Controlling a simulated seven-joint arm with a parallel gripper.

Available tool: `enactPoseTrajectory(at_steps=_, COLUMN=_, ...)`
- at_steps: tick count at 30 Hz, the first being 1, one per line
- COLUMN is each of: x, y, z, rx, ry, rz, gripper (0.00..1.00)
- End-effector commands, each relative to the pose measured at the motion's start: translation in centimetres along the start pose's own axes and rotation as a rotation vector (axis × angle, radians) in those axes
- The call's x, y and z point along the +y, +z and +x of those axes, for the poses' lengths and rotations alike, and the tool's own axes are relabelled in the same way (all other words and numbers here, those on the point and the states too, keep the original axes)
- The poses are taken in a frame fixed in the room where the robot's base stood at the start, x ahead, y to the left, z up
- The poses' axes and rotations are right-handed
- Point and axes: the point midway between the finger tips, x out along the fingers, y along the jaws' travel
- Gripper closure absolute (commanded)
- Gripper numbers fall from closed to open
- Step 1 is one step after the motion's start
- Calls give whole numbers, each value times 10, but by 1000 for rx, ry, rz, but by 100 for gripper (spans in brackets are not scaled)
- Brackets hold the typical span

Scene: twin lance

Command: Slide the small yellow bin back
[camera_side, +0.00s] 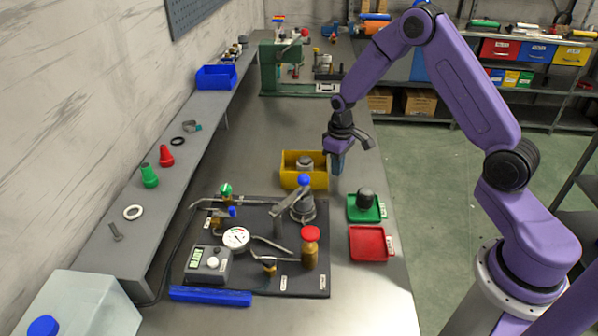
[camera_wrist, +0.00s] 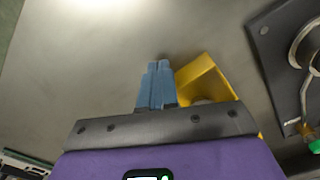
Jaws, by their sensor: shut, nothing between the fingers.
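The small yellow bin (camera_side: 291,180) stands on the grey workbench in the side view, just behind the black board. A grey and dark part sits inside it. My gripper (camera_side: 338,172) is shut and empty, pointing down beside the bin's right end. In the wrist view the blue fingers (camera_wrist: 158,70) are together, and the yellow bin (camera_wrist: 205,78) shows just right of them, partly hidden behind my gripper body. I cannot tell whether the fingers touch the bin.
The black board (camera_side: 250,205) with a gauge, valves and a brown bottle lies in front of the bin. A green tray (camera_side: 357,213) and a red tray (camera_side: 369,243) lie near the right edge. Bare bench (camera_side: 262,125) extends behind the bin to a green machine (camera_side: 268,70).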

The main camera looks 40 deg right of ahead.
Motion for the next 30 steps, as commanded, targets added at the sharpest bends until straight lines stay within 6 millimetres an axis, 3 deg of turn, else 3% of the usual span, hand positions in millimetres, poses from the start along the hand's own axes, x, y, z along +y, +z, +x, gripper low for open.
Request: enactPoseTrajectory(at_steps=30, x=0, y=0, z=12, rx=0, ry=0, rz=1, gripper=100)
